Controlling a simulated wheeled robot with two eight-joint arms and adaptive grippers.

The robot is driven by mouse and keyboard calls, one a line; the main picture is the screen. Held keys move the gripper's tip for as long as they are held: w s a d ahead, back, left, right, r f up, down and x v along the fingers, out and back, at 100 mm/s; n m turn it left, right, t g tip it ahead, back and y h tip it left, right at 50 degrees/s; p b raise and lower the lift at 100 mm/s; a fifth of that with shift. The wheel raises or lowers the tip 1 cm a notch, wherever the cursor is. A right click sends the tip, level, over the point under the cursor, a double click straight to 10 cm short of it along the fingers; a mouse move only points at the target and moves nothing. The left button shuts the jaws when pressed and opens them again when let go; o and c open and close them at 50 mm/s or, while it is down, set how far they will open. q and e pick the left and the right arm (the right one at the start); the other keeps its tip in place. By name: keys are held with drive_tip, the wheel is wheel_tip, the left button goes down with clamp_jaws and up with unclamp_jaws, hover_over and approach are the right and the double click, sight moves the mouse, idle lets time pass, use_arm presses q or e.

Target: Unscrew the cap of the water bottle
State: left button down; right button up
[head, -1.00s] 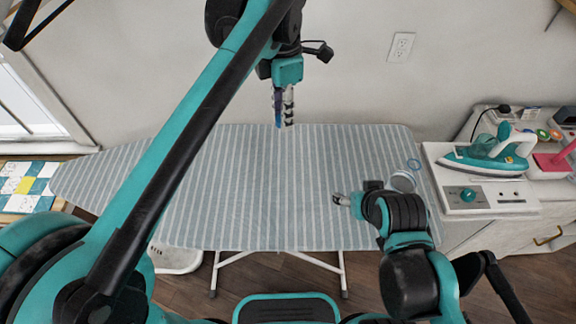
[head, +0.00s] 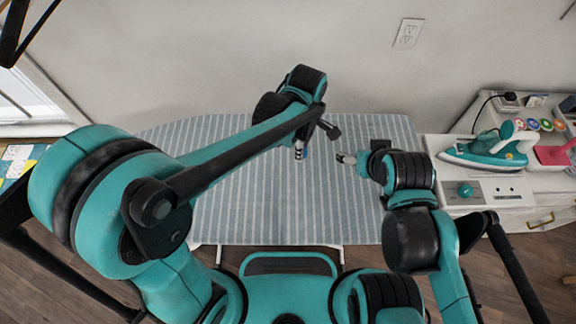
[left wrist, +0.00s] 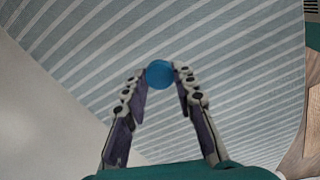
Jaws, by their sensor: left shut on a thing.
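A round blue cap (left wrist: 159,73) sits between the fingertips of my left gripper (left wrist: 160,80) in the left wrist view, with the striped board behind it. My left gripper (head: 300,152) is shut on the cap, above the middle of the board in the head view. A small bit of blue shows at its tips there. I cannot make out the bottle's body in either view now. My right gripper (head: 346,158) is a little to the right of the left one. Its fingers are too small to tell whether they are open.
The striped ironing board (head: 240,210) is mostly clear. At the right, a teal iron (head: 485,152) rests on a white station (head: 495,190), with spools and a pink item beyond. A wall with an outlet (head: 408,33) stands behind the board.

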sight(288, 170)
use_arm(q)
drive_tip(key=a+f, duration=0.1)
drive_tip(key=s+a, duration=0.1)
drive_tip(key=a+f+b, duration=0.1)
drive_tip(key=shift+s+a+f, duration=0.35)
drive_tip(key=shift+f+b, duration=0.75)
drive_tip(key=shift+f, duration=1.1)
drive_tip(key=shift+f, duration=0.25)
drive_tip(key=c, duration=1.2)
unclamp_jaws()
drive_tip(key=shift+r, duration=0.1)
drive_tip(key=shift+r, duration=0.35)
wheel_tip(288, 170, up, 12)
drive_tip(key=p, duration=0.4)
drive_tip(key=shift+f, duration=0.15)
